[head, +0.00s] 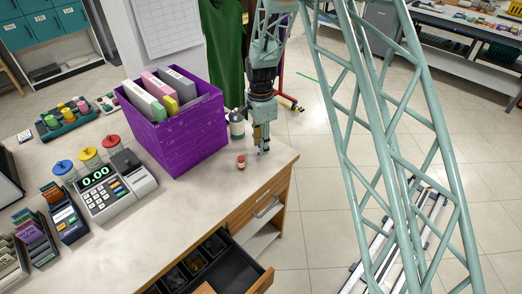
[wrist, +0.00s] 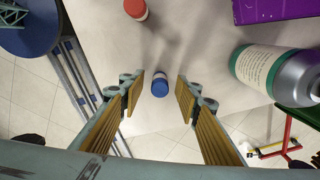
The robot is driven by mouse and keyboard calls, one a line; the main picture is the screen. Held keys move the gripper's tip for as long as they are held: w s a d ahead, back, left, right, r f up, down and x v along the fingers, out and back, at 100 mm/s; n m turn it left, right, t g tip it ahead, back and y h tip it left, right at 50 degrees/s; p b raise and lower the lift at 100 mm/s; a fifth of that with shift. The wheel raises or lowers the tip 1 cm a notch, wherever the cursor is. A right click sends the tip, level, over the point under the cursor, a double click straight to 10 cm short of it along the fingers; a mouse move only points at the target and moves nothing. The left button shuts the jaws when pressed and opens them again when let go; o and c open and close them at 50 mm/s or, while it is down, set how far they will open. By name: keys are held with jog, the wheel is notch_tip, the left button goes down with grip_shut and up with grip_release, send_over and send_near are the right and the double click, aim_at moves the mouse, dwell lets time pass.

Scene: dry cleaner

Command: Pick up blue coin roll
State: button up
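The blue coin roll (wrist: 159,88) is a short upright cylinder with a blue top. In the wrist view it stands on the counter between my two spread fingertips, with a gap on each side. I cannot make it out in the head view, where my gripper seems to hide it. My gripper (head: 262,146) points down over the counter's far right corner. In the wrist view my gripper (wrist: 160,79) is open, with nothing held. How far the tips are above the counter is hard to tell.
A red roll (head: 241,162) stands close by. A bottle (head: 236,124) with a green band, also in the wrist view (wrist: 278,74), stands near my gripper. A purple crate (head: 193,134) with binders is behind left. The counter edge is close; an open drawer (head: 232,262) juts out in front.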

jog(key=shift+f, duration=0.85)
jog(key=shift+c, duration=0.4)
jog(key=c, duration=0.9)
jog(key=shift+r, duration=0.1)
jog(key=shift+r+p, duration=0.35)
jog(key=shift+r, duration=1.3)
jog(key=shift+s+r, duration=0.1)
jog(key=shift+s, duration=0.15)
jog(key=s, duration=0.5)
jog(key=s+r, duration=0.1)
jog(key=s, duration=0.4)
jog(key=s+p, duration=0.1)
jog(key=s, duration=0.4)
jog(key=shift+s+a+r, duration=0.15)
jog(key=shift+s, duration=0.1)
